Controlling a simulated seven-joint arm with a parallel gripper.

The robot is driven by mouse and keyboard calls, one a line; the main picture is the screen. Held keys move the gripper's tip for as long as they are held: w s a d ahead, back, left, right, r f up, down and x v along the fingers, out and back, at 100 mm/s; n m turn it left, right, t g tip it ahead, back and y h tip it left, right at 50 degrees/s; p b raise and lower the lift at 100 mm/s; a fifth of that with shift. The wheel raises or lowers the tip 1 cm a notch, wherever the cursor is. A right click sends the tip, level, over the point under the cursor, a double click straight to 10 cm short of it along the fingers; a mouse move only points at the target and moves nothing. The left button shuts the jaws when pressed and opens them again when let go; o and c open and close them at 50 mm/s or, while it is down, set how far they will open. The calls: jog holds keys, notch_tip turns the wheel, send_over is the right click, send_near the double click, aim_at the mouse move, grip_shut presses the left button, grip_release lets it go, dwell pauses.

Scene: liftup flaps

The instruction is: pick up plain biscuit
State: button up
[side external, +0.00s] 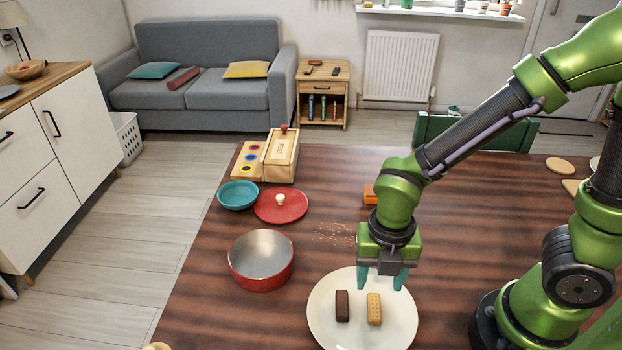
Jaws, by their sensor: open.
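The plain biscuit (374,309) is a light tan, dotted finger-shaped biscuit lying on a white plate (325,333). A dark brown biscuit (343,306) lies beside it on the left, with a small gap between them. My gripper (381,283) points down over the far part of the plate, with teal fingers spread apart. It is open and empty. In this view the fingertips show a little beyond the plain biscuit, one on each side of it; their exact height above the plate is hard to tell.
A red pot (262,276) stands left of the plate. Crumbs (334,234) and an orange block (370,194) lie near my arm. The table's middle right is mostly clear.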

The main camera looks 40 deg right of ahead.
aim_at(374, 302)
jog(key=f, duration=0.4)
jog(key=shift+s+a+f, duration=0.1)
jog(key=shift+s+a, duration=0.1)
jog(key=shift+a, duration=0.1)
jog(key=shift+f, duration=0.6)
grip_shut()
